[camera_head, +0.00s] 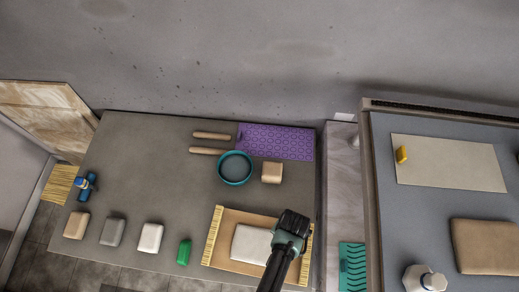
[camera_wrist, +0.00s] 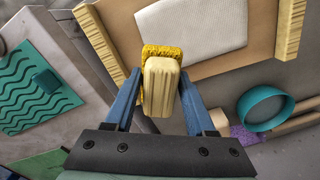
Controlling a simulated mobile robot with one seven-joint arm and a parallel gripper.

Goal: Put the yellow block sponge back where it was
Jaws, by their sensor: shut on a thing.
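My gripper (camera_head: 293,228) is over the right part of a tan board, beside a white pad. In the wrist view its blue fingers (camera_wrist: 158,100) are shut on a block with a bright yellow layer and a pale cream body (camera_wrist: 161,83), which looks like the yellow block sponge. The gripper hides this block in the head view. Several blocks stand in a row along the table's front: tan (camera_head: 76,225), grey (camera_head: 113,231), white (camera_head: 149,238) and green (camera_head: 184,252). A small yellow object (camera_head: 402,154) lies on a beige sheet on the right table.
The tan board (camera_head: 222,243) has slatted ends and holds the white pad (camera_head: 250,244). Behind it are a teal ring (camera_head: 235,182), a tan cube (camera_head: 272,172), wooden rods (camera_head: 207,151) and a purple mat (camera_head: 275,142). The table's left middle is clear.

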